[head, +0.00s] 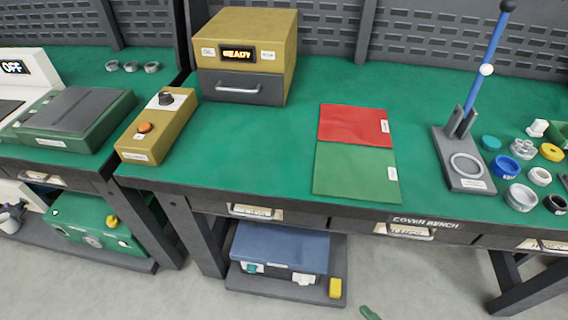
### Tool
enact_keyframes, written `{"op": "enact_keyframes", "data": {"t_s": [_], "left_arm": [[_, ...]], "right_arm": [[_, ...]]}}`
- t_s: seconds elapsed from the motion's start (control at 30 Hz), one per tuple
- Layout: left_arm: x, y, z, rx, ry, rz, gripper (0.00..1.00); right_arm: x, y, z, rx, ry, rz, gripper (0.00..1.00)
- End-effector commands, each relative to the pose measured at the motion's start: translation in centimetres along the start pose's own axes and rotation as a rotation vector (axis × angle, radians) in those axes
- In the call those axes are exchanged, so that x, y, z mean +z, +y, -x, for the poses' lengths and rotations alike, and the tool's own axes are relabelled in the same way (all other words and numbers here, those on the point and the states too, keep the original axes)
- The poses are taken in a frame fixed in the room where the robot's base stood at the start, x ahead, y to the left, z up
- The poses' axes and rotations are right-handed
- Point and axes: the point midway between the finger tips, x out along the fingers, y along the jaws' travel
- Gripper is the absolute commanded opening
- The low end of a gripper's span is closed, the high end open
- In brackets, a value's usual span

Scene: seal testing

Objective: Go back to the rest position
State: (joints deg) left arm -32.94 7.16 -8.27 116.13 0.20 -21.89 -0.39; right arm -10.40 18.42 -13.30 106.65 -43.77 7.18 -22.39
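Neither of my grippers shows in the head view, and no arm of mine can be made out. The workbench (250,160) with a green top fills the middle. A yellow test box (247,50) with a dark handled drawer stands at its back left, its display reading READY. A yellow control box (157,125) with a black knob and an orange button sits at the left corner. A red mat (350,125) lies behind a green mat (350,172); both look empty. A lever press (462,150) with a blue handle stands on the right, its lever raised.
Several rings and caps, including a blue ring (507,167) and a yellow ring (551,152), lie right of the press. A blue-lidded box (280,247) sits on the lower shelf.

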Motion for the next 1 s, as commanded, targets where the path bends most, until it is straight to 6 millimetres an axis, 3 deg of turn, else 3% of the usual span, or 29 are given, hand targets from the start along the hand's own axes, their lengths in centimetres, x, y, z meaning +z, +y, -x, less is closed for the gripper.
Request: {"op": "enact_keyframes", "data": {"t_s": [0.03, 0.3, 0.5, 0.67, 1.0], "left_arm": [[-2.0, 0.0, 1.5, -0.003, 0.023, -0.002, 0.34], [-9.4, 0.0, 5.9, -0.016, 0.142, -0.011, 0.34], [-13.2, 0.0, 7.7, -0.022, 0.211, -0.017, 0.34], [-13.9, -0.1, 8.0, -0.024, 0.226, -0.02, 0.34], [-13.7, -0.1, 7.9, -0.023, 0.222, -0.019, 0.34]], "right_arm": [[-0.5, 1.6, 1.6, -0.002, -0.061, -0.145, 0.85], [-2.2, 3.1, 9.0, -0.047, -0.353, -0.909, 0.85], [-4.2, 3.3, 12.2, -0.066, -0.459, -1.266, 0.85], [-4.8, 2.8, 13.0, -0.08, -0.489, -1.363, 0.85], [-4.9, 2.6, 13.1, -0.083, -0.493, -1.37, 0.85]]}}
